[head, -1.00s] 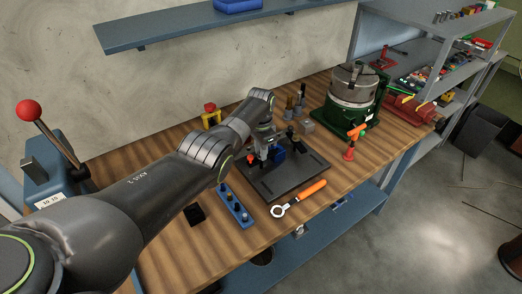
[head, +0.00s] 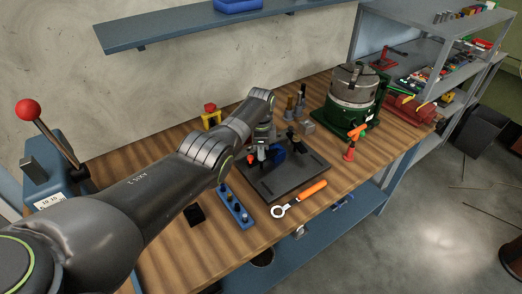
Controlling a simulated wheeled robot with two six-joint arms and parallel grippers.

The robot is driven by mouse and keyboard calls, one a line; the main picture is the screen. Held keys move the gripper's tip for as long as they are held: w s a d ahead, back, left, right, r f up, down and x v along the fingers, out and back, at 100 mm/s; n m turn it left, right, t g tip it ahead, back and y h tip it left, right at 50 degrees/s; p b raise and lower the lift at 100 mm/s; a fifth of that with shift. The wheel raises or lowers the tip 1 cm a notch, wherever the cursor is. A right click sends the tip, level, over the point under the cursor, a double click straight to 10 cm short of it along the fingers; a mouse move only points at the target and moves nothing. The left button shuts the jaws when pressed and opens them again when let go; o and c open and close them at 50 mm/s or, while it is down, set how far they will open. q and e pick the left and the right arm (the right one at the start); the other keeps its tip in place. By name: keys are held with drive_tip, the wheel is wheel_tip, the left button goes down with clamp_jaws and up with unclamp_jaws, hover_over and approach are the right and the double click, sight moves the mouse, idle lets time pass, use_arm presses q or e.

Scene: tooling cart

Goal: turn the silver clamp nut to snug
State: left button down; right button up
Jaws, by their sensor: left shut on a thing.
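A black upright clamp part (head: 291,138) stands just right of the gripper. My right gripper is not in view.
An orange-handled wrench (head: 300,198) lies in front of the plate. A blue strip with pegs (head: 236,206) lies left of it. A green-based chuck (head: 351,100) and an orange-topped tool (head: 352,143) stand to the right. A blue shelf (head: 200,27) hangs above.

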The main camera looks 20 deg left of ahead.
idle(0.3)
use_arm(q)
drive_tip(key=c, duration=1.5)
unclamp_jaws()
drive_tip(key=shift+c, duration=0.2)
drive_tip(key=shift+r, duration=0.1)
drive_tip(key=shift+r, duration=0.25)
wheel_tip(320, 180, up, 5)
drive_tip(key=shift+r+p, duration=0.1)
drive_tip(key=shift+p, duration=0.2)
wheel_tip(320, 180, up, 12)
drive_tip(key=b, duration=0.2)
drive_tip(key=shift+f+b, duration=0.2)
drive_tip(key=shift+b, duration=0.2)
